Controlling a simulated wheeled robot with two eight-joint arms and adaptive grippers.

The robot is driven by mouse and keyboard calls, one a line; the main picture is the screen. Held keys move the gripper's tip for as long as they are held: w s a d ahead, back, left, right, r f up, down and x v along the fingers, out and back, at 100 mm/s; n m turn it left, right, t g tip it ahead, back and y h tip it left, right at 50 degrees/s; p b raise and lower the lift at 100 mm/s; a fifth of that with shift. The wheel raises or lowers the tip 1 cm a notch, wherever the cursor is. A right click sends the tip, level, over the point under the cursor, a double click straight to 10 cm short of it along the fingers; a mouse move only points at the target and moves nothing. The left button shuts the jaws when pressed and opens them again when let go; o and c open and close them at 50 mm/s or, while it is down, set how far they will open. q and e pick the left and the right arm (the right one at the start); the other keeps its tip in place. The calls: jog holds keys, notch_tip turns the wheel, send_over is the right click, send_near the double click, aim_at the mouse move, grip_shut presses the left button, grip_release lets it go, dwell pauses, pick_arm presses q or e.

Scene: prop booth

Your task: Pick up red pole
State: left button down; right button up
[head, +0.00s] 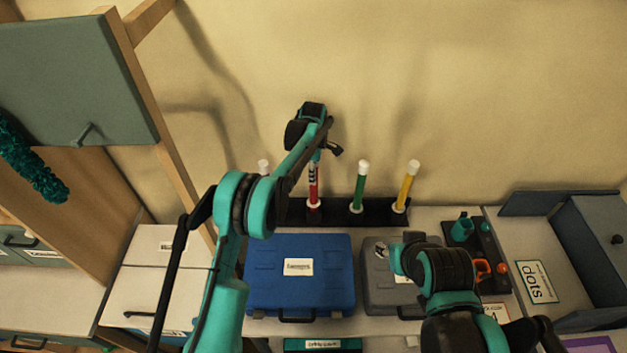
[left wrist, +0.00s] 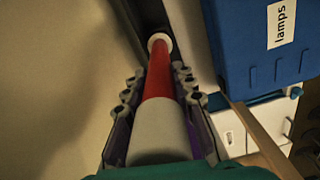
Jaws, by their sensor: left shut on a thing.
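The red pole (head: 314,190) stands upright in a black rack (head: 335,216) against the back wall, its lower end at a white ring. My left gripper (head: 316,155) is at its upper part, reached from above. In the left wrist view the red pole (left wrist: 160,75) runs between the two fingers of my left gripper (left wrist: 157,88), which are shut on it. Its white near end and white far ring both show there. My right gripper is not in view; only right arm links show at the lower right.
A green pole (head: 360,188) and a yellow pole (head: 406,187) stand to the right in the rack. A white-topped pole (head: 264,166) is left, partly hidden by my arm. A blue case (head: 300,255) and a grey case (head: 374,282) lie in front. A cabinet stands left.

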pick_arm(q)
notch_tip(320, 180, up, 15)
jog(key=shift+f, duration=0.2)
dwell(0.3)
jog(key=shift+p, duration=0.35)
